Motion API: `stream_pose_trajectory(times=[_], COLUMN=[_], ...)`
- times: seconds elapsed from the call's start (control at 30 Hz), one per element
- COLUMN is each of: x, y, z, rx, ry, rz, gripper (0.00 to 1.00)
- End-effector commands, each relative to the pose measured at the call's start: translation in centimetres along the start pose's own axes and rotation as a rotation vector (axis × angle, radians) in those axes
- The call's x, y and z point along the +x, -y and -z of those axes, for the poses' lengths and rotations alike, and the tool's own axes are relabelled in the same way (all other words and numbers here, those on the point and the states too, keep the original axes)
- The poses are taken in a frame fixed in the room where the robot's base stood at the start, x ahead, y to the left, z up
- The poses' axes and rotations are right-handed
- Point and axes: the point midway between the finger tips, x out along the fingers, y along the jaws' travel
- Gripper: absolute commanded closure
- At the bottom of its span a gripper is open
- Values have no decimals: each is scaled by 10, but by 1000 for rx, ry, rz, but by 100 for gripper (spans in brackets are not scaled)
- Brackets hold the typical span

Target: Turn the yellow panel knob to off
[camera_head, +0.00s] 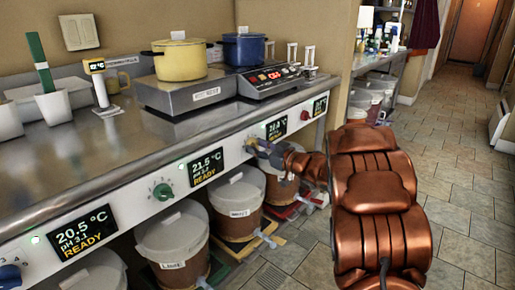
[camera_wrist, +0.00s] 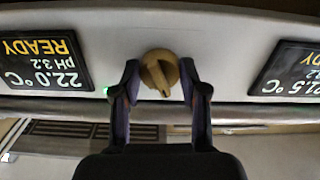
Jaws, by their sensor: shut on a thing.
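The yellow panel knob (camera_wrist: 160,72) shows in the wrist view, on the pale panel between two displays. Its pointer ridge looks slightly tilted from straight across the panel. My gripper (camera_wrist: 159,82) has one finger on each side of the knob and is shut on it. In the head view my gripper (camera_head: 259,149) reaches the panel front between the 21.5 °C display and the display to its right. There the fingers mostly hide the knob.
A green knob (camera_head: 163,192), a blue knob (camera_head: 10,276) and a red knob (camera_head: 305,115) sit along the same panel. Lidded buckets (camera_head: 237,205) stand below it. The tiled floor at right is clear.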

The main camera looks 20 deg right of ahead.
Motion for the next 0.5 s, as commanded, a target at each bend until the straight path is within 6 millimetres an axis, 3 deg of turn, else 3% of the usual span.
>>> stream_pose_trajectory(times=[0.5], x=[0], y=[-1], z=[-2], rx=[-440], ry=[2], rz=[1], gripper=[92])
